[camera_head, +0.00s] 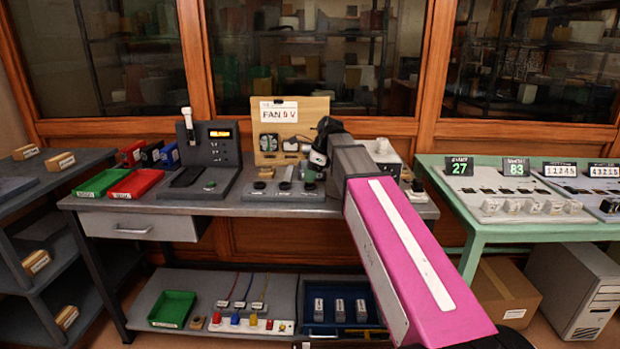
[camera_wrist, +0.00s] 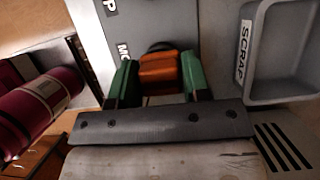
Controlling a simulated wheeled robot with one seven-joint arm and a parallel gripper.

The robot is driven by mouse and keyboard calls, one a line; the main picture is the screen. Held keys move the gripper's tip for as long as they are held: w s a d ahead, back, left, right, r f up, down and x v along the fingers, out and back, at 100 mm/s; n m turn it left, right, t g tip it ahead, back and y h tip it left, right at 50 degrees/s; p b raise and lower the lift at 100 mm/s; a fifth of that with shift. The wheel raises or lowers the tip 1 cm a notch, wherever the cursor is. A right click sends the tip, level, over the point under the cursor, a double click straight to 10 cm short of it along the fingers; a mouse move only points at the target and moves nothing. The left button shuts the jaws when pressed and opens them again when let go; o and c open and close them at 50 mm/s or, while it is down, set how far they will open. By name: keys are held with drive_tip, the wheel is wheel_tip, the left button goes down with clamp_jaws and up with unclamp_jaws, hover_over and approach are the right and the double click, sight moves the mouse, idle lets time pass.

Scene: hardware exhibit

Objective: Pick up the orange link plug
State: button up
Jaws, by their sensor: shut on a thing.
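The orange link plug (camera_wrist: 160,72) shows in the wrist view as a small orange block between the green fingers of my gripper (camera_wrist: 158,76). The fingers touch it on both sides, so my gripper is shut on it. A dark round part shows just beyond the plug, and I cannot tell whether the plug still touches what is under it. In the head view my gripper (camera_head: 314,170) is low over the back of the grey bench, and the plug cannot be made out there.
A grey tray marked SCRAP (camera_wrist: 287,88) lies right of my gripper in the wrist view. A grey labelled panel (camera_wrist: 150,22) lies beyond the fingers. In the head view, a wooden board (camera_head: 290,112) and a device with a lit display (camera_head: 218,140) stand nearby.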

wheel_tip(320, 180, up, 3)
drive_tip(key=shift+f, duration=0.15)
drive_tip(key=s+a+r, duration=0.5)
drive_tip(key=a+r, duration=0.2)
drive_tip(key=a, duration=0.3)
drive_tip(key=shift+a, duration=0.3)
